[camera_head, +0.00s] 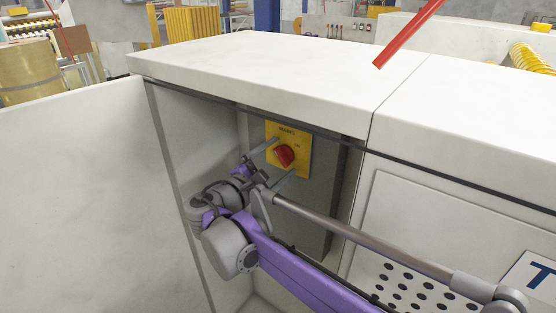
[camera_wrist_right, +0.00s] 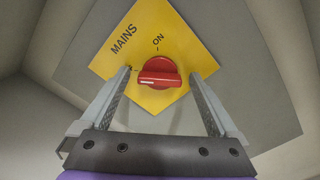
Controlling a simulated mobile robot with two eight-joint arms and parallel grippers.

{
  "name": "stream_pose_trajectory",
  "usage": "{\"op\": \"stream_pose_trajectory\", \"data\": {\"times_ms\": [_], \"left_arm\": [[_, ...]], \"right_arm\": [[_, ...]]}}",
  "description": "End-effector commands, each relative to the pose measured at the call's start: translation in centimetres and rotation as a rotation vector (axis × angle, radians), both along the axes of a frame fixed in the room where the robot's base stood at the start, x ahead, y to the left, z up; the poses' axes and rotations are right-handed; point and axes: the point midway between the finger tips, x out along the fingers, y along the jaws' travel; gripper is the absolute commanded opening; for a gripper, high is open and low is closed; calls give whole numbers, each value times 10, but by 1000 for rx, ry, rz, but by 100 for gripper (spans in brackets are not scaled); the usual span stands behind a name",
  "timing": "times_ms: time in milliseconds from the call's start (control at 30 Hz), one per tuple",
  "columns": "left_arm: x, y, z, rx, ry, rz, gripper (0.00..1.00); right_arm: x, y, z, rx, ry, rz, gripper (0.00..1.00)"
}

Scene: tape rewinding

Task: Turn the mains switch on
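The mains switch is a red rotary knob (camera_head: 284,156) on a yellow plate (camera_head: 302,140) marked MAINS, inside an open cabinet bay. In the right wrist view the knob (camera_wrist_right: 157,73) has a pale line along its grip, pointing to the left of the picture, away from the ON mark on the yellow plate (camera_wrist_right: 185,35). My right gripper (camera_head: 279,166) is open in front of the plate. Its two fingers (camera_wrist_right: 163,92) stand on either side of the knob with gaps, and I see no contact. My left gripper is in neither view.
The white cabinet top (camera_head: 250,65) overhangs the bay. A white door or panel (camera_head: 75,190) stands at the left. A perforated panel (camera_head: 420,292) lies at lower right. A red bar (camera_head: 405,35) slants above the cabinet.

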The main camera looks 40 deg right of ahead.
Motion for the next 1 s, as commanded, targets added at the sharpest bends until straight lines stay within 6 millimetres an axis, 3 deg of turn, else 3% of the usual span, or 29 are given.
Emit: {"op": "stream_pose_trajectory", "data": {"times_ms": [67, 433, 767, 1000], "left_arm": [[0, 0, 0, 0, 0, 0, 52], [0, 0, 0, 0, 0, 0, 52], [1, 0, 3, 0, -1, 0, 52], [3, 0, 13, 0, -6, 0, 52]], "right_arm": [[0, 0, 0, 0, 0, 0, 80], [0, 0, 0, 0, 0, 0, 13], [0, 0, 1, 13, -44, 0, 12], [0, 0, 1, 54, -185, 0, 12]]}}
